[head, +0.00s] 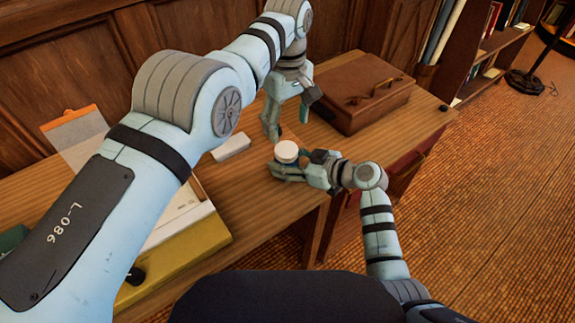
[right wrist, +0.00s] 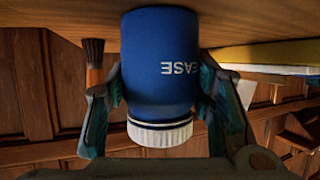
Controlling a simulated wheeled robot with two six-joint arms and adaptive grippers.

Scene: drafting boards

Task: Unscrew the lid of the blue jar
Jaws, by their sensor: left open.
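The blue jar (right wrist: 160,60) fills the middle of the right wrist view, which shows it upside down with light lettering. Its white ribbed lid (right wrist: 160,132) is on the jar; it also shows in the head view (head: 287,150) near the table's front edge. The blue body is mostly hidden in the head view. My right gripper (head: 284,167) has a finger against each side of the jar's body, below the lid. My left gripper (head: 288,118) is open and points down just above the lid, apart from it.
A brown case (head: 362,88) stands right of my left gripper. A small white block (head: 231,147) lies left of the jar. A brush (right wrist: 94,62) shows beside the jar.

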